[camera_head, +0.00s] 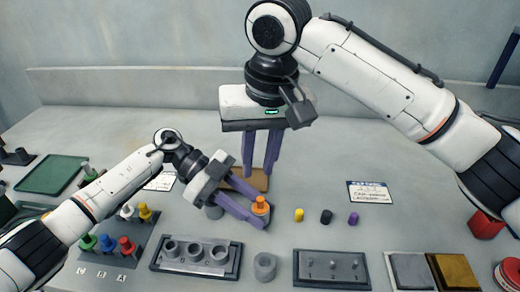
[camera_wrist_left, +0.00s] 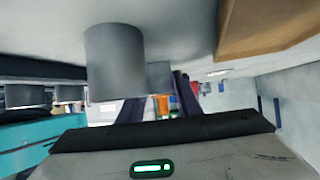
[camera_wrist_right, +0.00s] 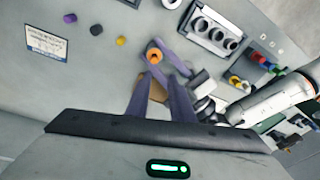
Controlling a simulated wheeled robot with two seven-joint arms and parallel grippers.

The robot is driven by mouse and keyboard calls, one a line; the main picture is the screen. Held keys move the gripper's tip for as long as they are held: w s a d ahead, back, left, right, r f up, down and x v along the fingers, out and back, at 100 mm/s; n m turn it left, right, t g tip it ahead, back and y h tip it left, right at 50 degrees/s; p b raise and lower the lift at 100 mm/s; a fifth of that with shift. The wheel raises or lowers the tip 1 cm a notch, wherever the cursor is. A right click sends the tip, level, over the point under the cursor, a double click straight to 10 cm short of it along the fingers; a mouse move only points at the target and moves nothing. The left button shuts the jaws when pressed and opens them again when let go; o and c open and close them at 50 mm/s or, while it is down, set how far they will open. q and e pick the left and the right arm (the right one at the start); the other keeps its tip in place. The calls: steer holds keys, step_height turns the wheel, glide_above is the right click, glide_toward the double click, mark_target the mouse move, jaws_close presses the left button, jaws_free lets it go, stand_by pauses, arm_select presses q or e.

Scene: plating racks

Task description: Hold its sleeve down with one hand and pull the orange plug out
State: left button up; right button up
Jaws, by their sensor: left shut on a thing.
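The orange plug (camera_head: 260,201) stands upright in its sleeve near the middle of the table; it also shows in the right wrist view (camera_wrist_right: 154,54) and small in the left wrist view (camera_wrist_left: 163,103). My left gripper (camera_head: 261,214) reaches in from the left, low, its purple fingers shut on the sleeve around the plug's base. The fingers hide most of the sleeve. My right gripper (camera_head: 259,172) points down from above, behind the plug in the head view. Its fingers are apart and look empty; the right wrist view shows the plug just beyond their tips.
A brown block (camera_head: 252,179) lies behind the plug. A grey cylinder (camera_wrist_left: 115,62) is close to my left wrist. Yellow (camera_head: 299,215), black (camera_head: 326,216) and purple (camera_head: 353,218) pieces lie to the right. A socket rack (camera_head: 197,258) and a loose grey ring (camera_head: 265,266) are in front.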

mark_target(261, 199)
steer(key=f+m, duration=0.1)
steer(key=f, duration=0.2)
steer(key=f+m, duration=0.1)
steer(key=f, duration=0.2)
steer(key=w+f+m+h, duration=0.1)
steer(key=f, duration=0.2)
steer(key=shift+d+f+m, duration=0.15)
steer(key=shift+f+m, duration=0.15)
steer(key=shift+f, duration=0.1)
